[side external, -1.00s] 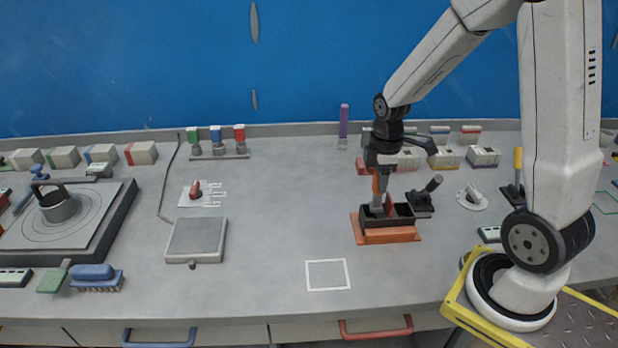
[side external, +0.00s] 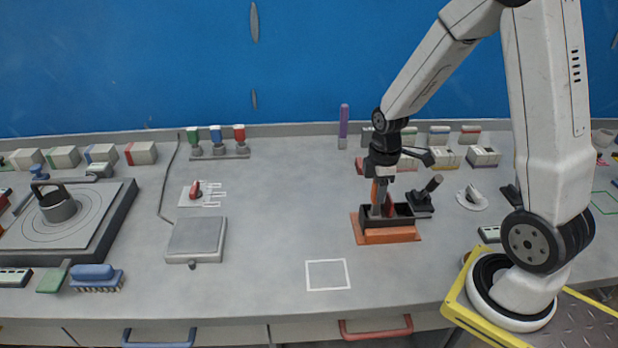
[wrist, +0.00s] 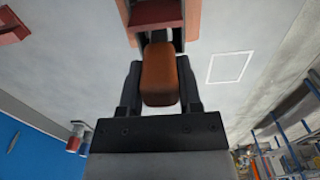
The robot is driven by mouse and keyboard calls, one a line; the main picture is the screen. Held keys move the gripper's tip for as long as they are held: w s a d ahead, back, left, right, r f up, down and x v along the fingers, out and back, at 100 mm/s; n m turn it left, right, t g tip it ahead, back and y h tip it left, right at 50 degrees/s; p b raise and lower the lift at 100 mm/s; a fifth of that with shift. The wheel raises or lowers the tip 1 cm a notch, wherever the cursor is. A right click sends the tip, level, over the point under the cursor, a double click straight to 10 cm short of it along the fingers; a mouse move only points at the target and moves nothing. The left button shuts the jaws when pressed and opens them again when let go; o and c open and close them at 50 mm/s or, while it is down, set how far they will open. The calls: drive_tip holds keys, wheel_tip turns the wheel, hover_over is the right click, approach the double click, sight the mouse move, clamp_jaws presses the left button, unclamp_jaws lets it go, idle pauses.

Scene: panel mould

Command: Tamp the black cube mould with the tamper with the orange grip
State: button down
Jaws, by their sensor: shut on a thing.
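The tamper's orange grip (side external: 375,192) is upright between the jaws of my gripper (side external: 380,180). In the wrist view the grip (wrist: 160,75) fills the space between the two dark fingers (wrist: 160,88). The tamper's grey lower end reaches into the left part of the black mould (side external: 402,221); its foot is hidden by the mould's wall. The mould sits on an orange-brown base (side external: 388,236). A reddish piece shows inside it beside the tamper. I cannot tell whether the tamper's foot touches the contents.
A dark angled lever device (side external: 423,198) stands just right of the mould. A purple-handled tool (side external: 344,122) stands behind, near the wall. A white square outline (side external: 327,274) lies on clear bench in front. A grey flat plate (side external: 196,238) lies to the left.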

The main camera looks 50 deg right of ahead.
drive_tip(key=shift+r, duration=0.15)
drive_tip(key=shift+r, duration=1.7)
drive_tip(key=shift+f, duration=0.15)
drive_tip(key=shift+f, duration=1.7)
drive_tip(key=shift+r, duration=0.15)
drive_tip(key=shift+r, duration=1.7)
drive_tip(key=shift+f, duration=0.25)
drive_tip(key=shift+f, duration=1.6)
drive_tip(key=shift+r, duration=0.1)
